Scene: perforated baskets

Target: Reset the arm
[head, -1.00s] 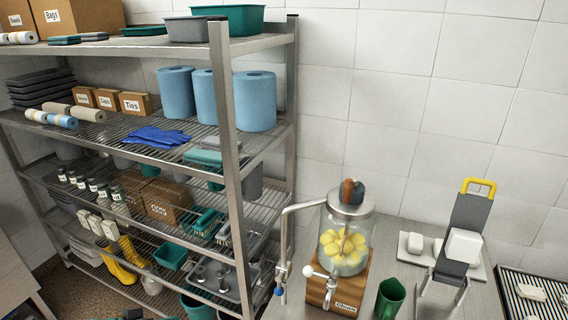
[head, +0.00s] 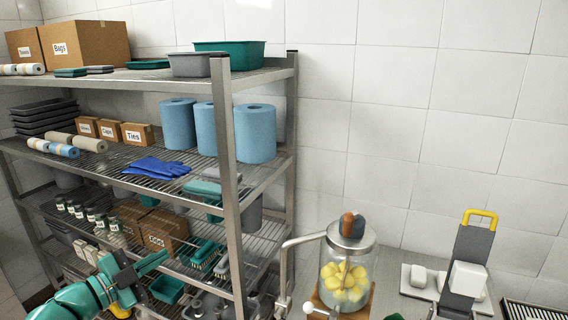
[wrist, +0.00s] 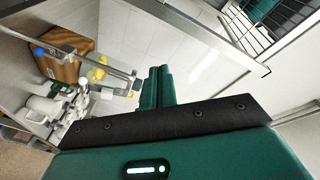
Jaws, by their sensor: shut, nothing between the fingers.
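My gripper (head: 153,262) is teal and dark, at the lower left of the head view, in front of the lower part of the shelf rack. Its fingers point to the right and up. The wrist view shows the two teal fingers of my gripper (wrist: 157,88) pressed together with nothing between them. It holds no object. The rest of my arm runs off the bottom left of the head view.
A metal shelf rack (head: 228,150) fills the left, bearing boxes, blue rolls (head: 255,133), gloves and trays. A counter at the lower right holds a glass jar dispenser (head: 344,275) and a grey stand with a yellow handle (head: 466,258). The tiled wall is bare.

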